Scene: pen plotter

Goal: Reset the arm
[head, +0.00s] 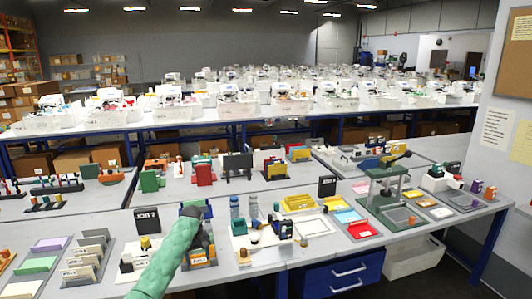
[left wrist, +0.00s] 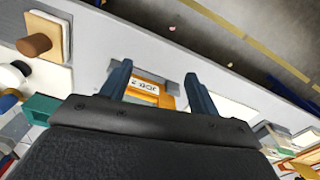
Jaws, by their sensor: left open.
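My left arm, in a green sleeve, comes up from the bottom of the head view. Its dark left gripper (head: 196,213) is over a small station with a grey base (head: 205,262) near the front of the table. In the left wrist view the two blue-grey fingers (left wrist: 156,75) are apart. Between them shows an orange part with a white label (left wrist: 145,87), which seems to read "JOB 2". I cannot tell whether the fingers touch it. A blue part (head: 193,203) shows just behind the gripper. The gripper and sleeve hide much of the station. I cannot make out a plotter arm. My right gripper is out of view.
A black "JOB 2" sign (head: 147,220) stands left of the gripper. A green press (head: 385,190) stands farther right. In the wrist view a brown knob (left wrist: 35,45) is at upper left. The floor lies beyond the table edge.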

